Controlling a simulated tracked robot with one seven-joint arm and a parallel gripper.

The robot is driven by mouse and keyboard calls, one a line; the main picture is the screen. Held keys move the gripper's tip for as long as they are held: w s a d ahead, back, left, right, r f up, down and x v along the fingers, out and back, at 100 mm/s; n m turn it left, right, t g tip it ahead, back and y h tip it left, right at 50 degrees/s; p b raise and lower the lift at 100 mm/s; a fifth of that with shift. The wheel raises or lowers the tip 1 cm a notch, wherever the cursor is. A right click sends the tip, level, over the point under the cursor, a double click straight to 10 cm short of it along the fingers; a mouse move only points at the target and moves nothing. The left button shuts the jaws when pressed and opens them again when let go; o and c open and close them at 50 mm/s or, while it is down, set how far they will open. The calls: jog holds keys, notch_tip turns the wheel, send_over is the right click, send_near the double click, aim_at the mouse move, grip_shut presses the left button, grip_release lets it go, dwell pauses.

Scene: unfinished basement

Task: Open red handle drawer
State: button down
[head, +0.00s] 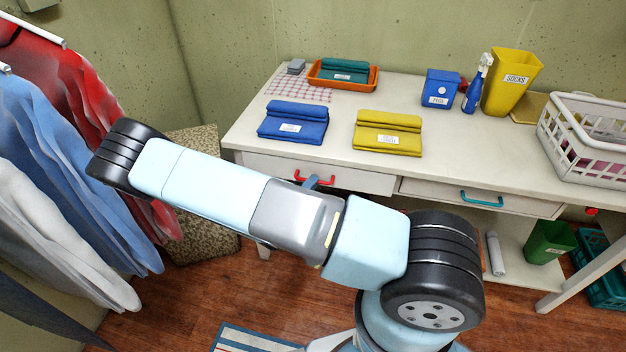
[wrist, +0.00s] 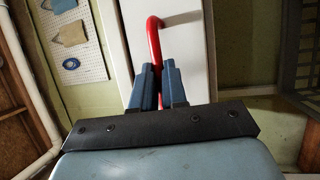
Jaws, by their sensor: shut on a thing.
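The red handle (head: 318,180) is on the front of the left drawer (head: 265,167) under the white table. My gripper (head: 310,183) is at this handle, mostly hidden behind my arm in the head view. In the wrist view, the blue fingers of my gripper (wrist: 157,80) are shut on the red handle (wrist: 153,42), one on each side of the bar. The drawer's white front (wrist: 185,45) stands right behind the handle. I cannot tell for certain whether the drawer stands slightly out from the table.
A second drawer with a teal handle (head: 482,199) is to the right. Folded blue cloth (head: 293,122) and yellow cloth (head: 388,133) lie on the tabletop above. Hanging clothes (head: 75,165) crowd the left side. A green bin (head: 550,242) stands on the lower shelf.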

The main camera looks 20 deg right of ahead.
jog(key=s+a, duration=0.5)
jog(key=s, duration=0.5)
jog(key=s+a, duration=0.6)
jog(key=s, duration=0.5)
jog(key=shift+f, duration=0.15)
jog(key=shift+a, duration=0.1)
jog(key=c, duration=1.2)
grip_release()
jog(key=shift+w, duration=0.15)
jog(key=shift+o, duration=0.2)
jog(key=v, duration=1.4)
jog(key=shift+w, duration=0.15)
